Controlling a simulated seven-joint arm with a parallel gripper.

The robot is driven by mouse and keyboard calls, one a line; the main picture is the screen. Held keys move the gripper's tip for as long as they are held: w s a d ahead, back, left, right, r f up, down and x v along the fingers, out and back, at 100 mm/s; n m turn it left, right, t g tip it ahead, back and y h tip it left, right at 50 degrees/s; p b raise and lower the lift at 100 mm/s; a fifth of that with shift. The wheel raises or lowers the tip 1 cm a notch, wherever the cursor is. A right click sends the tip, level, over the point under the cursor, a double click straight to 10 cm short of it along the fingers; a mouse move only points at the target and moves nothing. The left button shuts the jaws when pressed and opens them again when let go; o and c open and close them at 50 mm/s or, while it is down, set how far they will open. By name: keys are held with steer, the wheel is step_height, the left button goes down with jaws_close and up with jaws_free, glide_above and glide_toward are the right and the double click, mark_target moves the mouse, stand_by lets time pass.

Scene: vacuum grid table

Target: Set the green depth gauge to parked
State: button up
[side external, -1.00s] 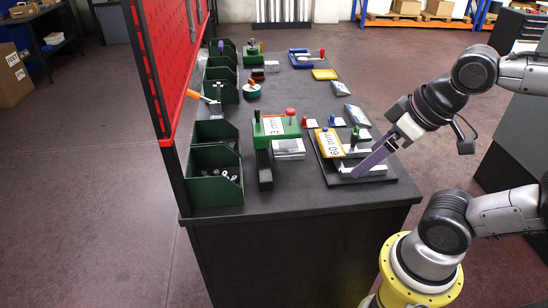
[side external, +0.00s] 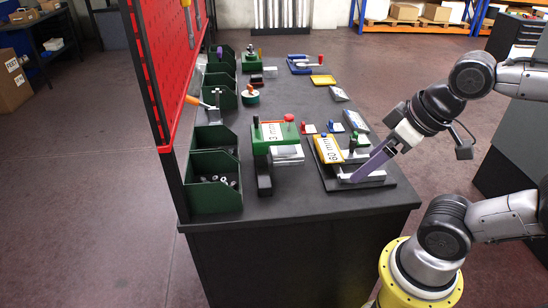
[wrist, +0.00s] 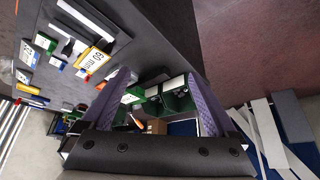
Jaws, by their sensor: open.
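A green gauge body (side external: 276,133) with a white "3 mm" label and a red knob stands on a dark upright near the front middle of the table in the side view. I take it for the green depth gauge. In the wrist view a green part with a white label (wrist: 150,92) shows between my fingers, partly hidden. My gripper (side external: 350,179) has purple fingers slanting down to the front right of the table, to the right of the green gauge and apart from it. In the wrist view its two fingers (wrist: 158,78) are spread wide with nothing held between them.
Green bins (side external: 215,180) line the left edge below a red pegboard (side external: 168,60). Several small fixtures sit farther back.

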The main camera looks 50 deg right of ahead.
steer(key=shift+r, duration=0.15)
steer(key=shift+c, duration=1.2)
steer(key=shift+n+t, duration=0.4)
steer(key=w+r, duration=0.1)
steer(key=r, duration=0.1)
steer(key=w+r, duration=0.2)
steer(key=shift+a, duration=0.15)
steer(key=c, duration=0.3)
steer(key=w+d+r, duration=0.1)
steer(key=w+r, duration=0.3)
steer(key=w, duration=0.4)
steer(key=w+d+r, duration=0.2)
steer(key=w+r, duration=0.1)
steer(key=w, duration=0.4)
steer(key=g, duration=0.2)
glide_above(256, 115)
steer(key=s, duration=0.5)
step_height(256, 115, down, 7)
steer(key=shift+m, duration=0.4)
steer(key=x, duration=1.3)
steer(key=shift+f, duration=0.25)
